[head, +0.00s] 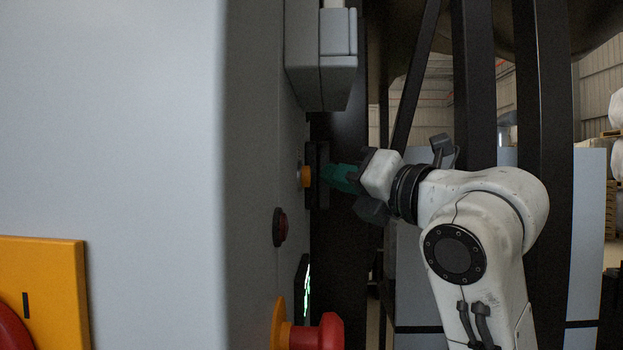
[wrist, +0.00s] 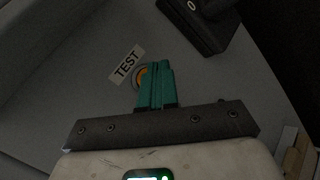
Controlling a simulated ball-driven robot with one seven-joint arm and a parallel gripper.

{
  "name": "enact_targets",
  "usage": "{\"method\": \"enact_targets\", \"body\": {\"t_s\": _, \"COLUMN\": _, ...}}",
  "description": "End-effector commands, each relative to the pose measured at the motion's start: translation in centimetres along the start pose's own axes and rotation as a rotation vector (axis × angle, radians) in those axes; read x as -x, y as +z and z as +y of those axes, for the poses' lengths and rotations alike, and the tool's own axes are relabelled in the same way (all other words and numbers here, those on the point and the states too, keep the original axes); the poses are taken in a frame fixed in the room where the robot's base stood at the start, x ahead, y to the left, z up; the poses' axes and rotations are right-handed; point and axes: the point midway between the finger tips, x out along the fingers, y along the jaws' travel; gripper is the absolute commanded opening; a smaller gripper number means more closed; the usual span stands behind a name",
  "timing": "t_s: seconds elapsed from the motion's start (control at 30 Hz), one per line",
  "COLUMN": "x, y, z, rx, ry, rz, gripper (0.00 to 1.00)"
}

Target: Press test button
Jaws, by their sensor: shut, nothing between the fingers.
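The test button (wrist: 139,76) is a small round button with an orange and blue-grey ring, on a grey panel beside a white TEST label (wrist: 126,64) in the wrist view. My gripper (wrist: 162,68) has teal fingers closed together with nothing between them. The fingers cover the right part of the button in that view; I cannot tell whether they touch it. In the head view my gripper (head: 330,175) points left at the cabinet's side, by a black block and a small orange round part. The tips' contact with the panel is not clear there.
A black box (wrist: 205,20) marked 0 sits on the panel near the fingers. On the cabinet (head: 150,130), a dark red button (head: 281,227) and a red emergency knob (head: 325,332) sit lower. A grey box (head: 321,50) juts out above. Black posts (head: 475,90) stand behind my arm.

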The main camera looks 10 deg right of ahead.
Motion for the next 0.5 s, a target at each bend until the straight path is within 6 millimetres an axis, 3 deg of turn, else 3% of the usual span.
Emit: {"method": "enact_targets", "body": {"t_s": 0.5, "x": 1.1, "y": 0.8, "z": -0.8, "rx": 0.000, "ry": -0.001, "rz": -0.003, "gripper": 0.00}}
